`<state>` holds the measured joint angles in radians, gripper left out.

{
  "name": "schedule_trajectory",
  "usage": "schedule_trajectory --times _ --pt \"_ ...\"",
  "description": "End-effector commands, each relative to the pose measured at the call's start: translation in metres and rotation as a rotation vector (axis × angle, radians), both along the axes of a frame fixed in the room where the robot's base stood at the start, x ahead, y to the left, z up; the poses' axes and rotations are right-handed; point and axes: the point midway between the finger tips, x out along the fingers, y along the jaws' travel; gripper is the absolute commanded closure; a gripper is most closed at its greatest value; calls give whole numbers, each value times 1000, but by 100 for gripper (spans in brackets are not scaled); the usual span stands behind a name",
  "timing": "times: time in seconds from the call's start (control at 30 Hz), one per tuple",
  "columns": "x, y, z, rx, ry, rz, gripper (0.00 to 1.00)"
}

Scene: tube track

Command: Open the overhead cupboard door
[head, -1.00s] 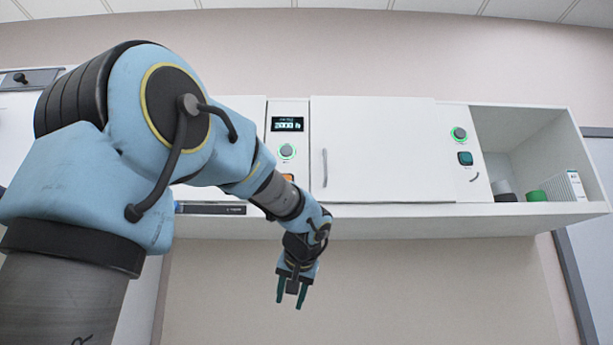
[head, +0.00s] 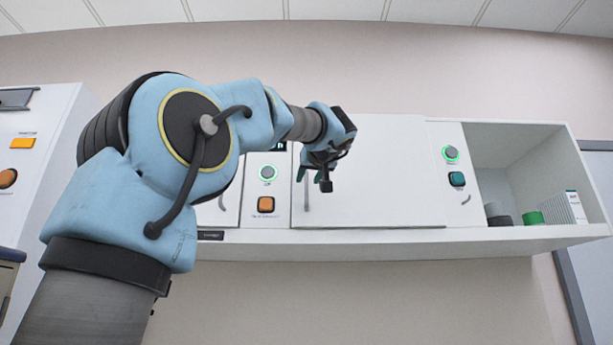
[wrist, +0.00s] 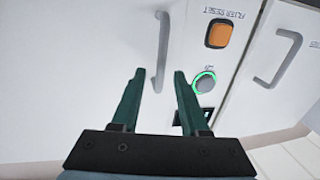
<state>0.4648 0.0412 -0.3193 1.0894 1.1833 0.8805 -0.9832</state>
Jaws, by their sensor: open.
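The overhead cupboard door (head: 385,180) is a white flat panel, closed, in the middle of the head view. Its grey vertical bar handle (head: 306,194) is near its left edge, partly hidden by my gripper (head: 314,172). In the wrist view, which looks upside down, the same handle (wrist: 162,45) appears just beyond and between the fingertips of my gripper (wrist: 159,74). The teal fingers are open and empty. They are in front of the door near the handle; I cannot tell the exact gap.
Left of the door is a panel with a green-lit button (head: 267,173) and an orange button (head: 266,204). A smaller door handle (wrist: 280,58) is beyond it. At right, a button panel (head: 455,165) adjoins an open shelf (head: 520,241) holding small items. Space below the cupboard is clear.

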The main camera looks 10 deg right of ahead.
Motion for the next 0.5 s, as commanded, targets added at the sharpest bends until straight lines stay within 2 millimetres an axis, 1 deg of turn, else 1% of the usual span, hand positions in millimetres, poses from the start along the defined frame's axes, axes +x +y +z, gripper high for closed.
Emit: schedule_trajectory --times 0.03,0.1,0.2,0.33,0.5 --pt "9 1 3 1 1 2 56" --pt "18 0 3 2 2 1 56" --pt "27 1 2 1 1 0 56" --pt "33 1 1 0 0 0 56" --pt "34 0 0 0 0 -1 56"
